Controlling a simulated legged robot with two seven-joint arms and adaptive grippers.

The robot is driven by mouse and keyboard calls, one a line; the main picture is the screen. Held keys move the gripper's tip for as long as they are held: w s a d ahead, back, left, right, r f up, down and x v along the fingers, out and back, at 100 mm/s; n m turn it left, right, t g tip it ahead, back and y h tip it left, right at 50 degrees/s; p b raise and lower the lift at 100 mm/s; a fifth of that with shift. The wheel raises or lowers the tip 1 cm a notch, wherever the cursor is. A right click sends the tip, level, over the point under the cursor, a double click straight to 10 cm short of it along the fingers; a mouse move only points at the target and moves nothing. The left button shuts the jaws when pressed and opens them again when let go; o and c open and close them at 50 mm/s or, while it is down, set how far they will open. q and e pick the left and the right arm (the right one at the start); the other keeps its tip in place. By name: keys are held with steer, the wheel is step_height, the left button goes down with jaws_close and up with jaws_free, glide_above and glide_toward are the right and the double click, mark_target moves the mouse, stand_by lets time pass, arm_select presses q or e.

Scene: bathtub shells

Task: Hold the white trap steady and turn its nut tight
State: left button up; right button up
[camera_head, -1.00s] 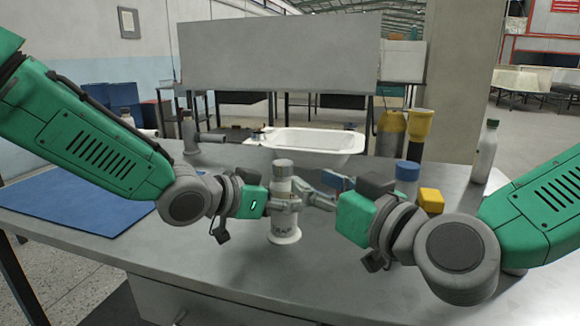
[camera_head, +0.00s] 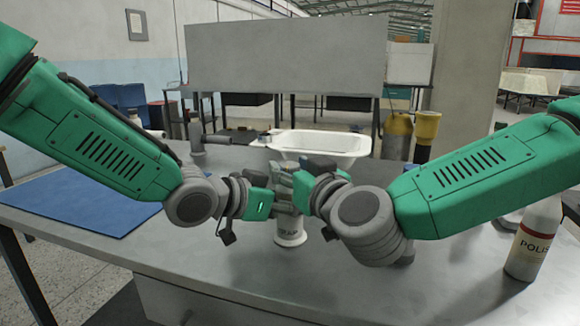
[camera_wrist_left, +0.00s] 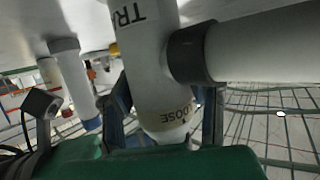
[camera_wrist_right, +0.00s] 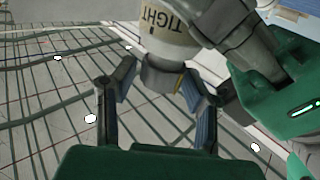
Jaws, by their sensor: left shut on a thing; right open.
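The white trap (camera_head: 290,239) stands upright on the grey table in the head view, mostly hidden by my grippers. My left gripper (camera_head: 283,196) is shut on its body from the left. In the left wrist view the trap body (camera_wrist_left: 150,60) lies between the left fingers, with a side pipe (camera_wrist_left: 265,45) leading off through a dark collar. My right gripper (camera_head: 305,178) is at the trap's top. In the right wrist view its open fingers stand either side of the small grey nut (camera_wrist_right: 160,75), by the "TIGHT" lettering. Contact is not clear.
A blue mat (camera_head: 80,203) lies on the left of the table. A white bathtub shell (camera_head: 320,143) is behind the trap. The front of the table is clear.

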steer(key=shift+w+a, duration=0.15)
steer(key=shift+w, duration=0.2)
jaws_close()
steer(key=shift+w+r+n+g+y, duration=0.15)
steer(key=shift+n+g+y, duration=0.65)
steer(key=shift+y, duration=0.5)
steer(key=shift+n+g+y, duration=1.4)
steer(key=shift+n+y, duration=0.1)
steer(key=shift+y, duration=0.2)
jaws_free()
